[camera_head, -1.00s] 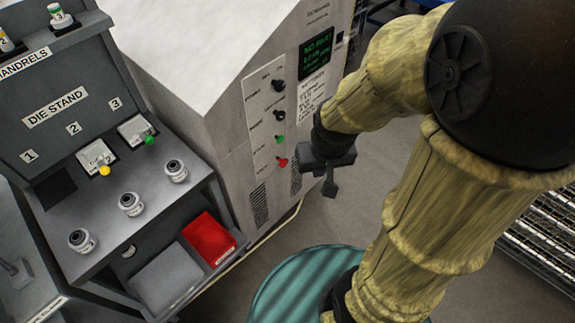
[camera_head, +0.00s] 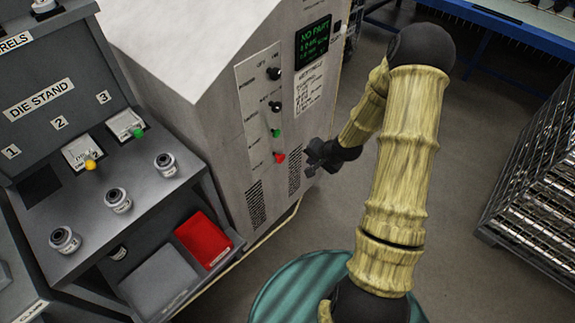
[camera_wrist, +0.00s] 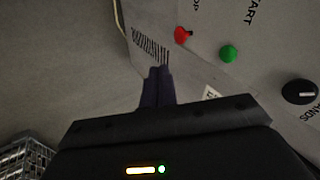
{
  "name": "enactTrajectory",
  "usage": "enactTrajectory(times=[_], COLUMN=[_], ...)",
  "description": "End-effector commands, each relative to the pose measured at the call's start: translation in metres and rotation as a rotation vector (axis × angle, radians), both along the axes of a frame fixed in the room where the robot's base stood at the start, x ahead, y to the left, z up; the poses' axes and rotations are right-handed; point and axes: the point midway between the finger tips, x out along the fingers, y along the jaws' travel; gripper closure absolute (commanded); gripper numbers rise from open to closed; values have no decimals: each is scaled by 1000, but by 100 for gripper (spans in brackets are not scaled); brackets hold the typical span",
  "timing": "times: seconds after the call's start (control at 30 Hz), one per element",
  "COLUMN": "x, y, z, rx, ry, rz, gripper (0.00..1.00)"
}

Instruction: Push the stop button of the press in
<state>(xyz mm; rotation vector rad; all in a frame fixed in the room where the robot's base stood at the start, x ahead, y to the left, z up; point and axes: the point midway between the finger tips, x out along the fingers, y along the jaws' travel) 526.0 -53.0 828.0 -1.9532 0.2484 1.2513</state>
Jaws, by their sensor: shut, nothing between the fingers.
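The press (camera_head: 215,115) is a large grey cabinet with a control panel on its front. The red stop button (camera_head: 280,157) is the lowest control on the panel, under the green start button (camera_head: 276,133). In the wrist view the red button (camera_wrist: 182,36) and the green button (camera_wrist: 228,54) lie ahead and to the right of my fingertips. My gripper (camera_head: 312,158) is shut and empty, a short way right of the red button in the head view. In the wrist view its closed fingers (camera_wrist: 157,80) appear in front of the vent slots, apart from the button.
Black knobs (camera_head: 273,73) and a green-lit display (camera_head: 313,40) sit higher on the press. The die stand (camera_head: 60,170) with a red bin (camera_head: 204,240) stands at left. A wire rack (camera_head: 535,190) stands at right. Open floor lies in front of the press.

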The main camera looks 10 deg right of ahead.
Motion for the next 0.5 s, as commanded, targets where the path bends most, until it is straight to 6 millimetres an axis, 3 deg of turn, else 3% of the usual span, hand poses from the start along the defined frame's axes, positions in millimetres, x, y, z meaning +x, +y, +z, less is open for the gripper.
enactTrajectory(times=[0.03, 0.2, 0.5], x=[4, 17, 21], y=[-2, -1, 0], z=[-24, -56, -62], rx=[69, 250, 307], ry=[-8, -47, -59], rz=[-49, -168, -202], gripper=[100, 100, 100])
